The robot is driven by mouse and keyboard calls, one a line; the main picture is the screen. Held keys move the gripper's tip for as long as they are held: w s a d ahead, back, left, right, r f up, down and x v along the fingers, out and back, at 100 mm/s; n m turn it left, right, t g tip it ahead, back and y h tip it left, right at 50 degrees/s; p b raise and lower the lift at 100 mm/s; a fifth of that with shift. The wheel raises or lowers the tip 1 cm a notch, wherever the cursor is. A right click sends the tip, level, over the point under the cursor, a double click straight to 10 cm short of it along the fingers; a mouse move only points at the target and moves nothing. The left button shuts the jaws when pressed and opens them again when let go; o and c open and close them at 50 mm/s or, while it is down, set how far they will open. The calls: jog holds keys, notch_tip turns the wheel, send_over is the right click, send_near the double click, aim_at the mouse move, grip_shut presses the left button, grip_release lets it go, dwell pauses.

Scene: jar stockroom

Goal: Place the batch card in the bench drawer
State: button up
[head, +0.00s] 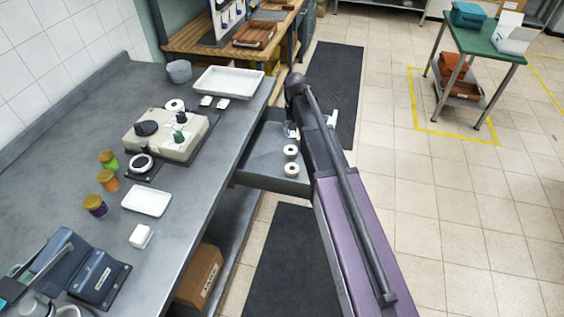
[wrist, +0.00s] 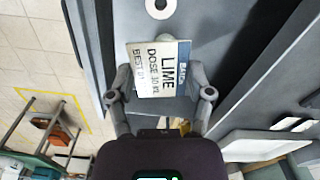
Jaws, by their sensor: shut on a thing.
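The batch card (wrist: 160,68) is white with a blue edge and printed "LIME" and "DOSE". My gripper (wrist: 160,82) is shut on it, with one finger at each side of the card in the wrist view. The bench drawer (head: 262,178) is pulled open from the bench's right side. The grey drawer also shows behind the card in the wrist view (wrist: 207,22). My gripper is over the drawer's far part, mostly hidden by my arm in the head view. Whether the card touches the drawer floor I cannot tell.
Two white rolls (head: 291,160) lie in the drawer's near part. The bench (head: 215,150) holds a scale (head: 167,134), a white tray (head: 228,82), several lidded jars (head: 107,180) and a shallow white dish (head: 146,200). A green-topped table (head: 485,43) stands far right. The floor right of my arm is clear.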

jog(key=w+d+f+m+b, duration=0.1)
jog(key=w+d+f+b, duration=0.1)
jog(key=f+b, duration=0.3)
jog(key=w+d+f+m+b, duration=0.1)
jog(key=w+d+f+b, duration=0.1)
jog(key=d+f+b, duration=0.2)
jog(key=shift+w+d+f+m+b, duration=0.35)
jog(key=shift+f+b, duration=0.2)
jog(key=shift+f, duration=0.6)
jog(key=shift+f, duration=0.1)
notch_tip(320, 180, down, 6)
jog(key=b, duration=0.6)
jog(key=shift+f, duration=0.1)
jog(key=shift+f+b, duration=1.85)
jog(key=shift+b, duration=0.15)
jog(key=shift+f, duration=0.15)
jog(key=o, duration=1)
jog(key=shift+c, duration=0.2)
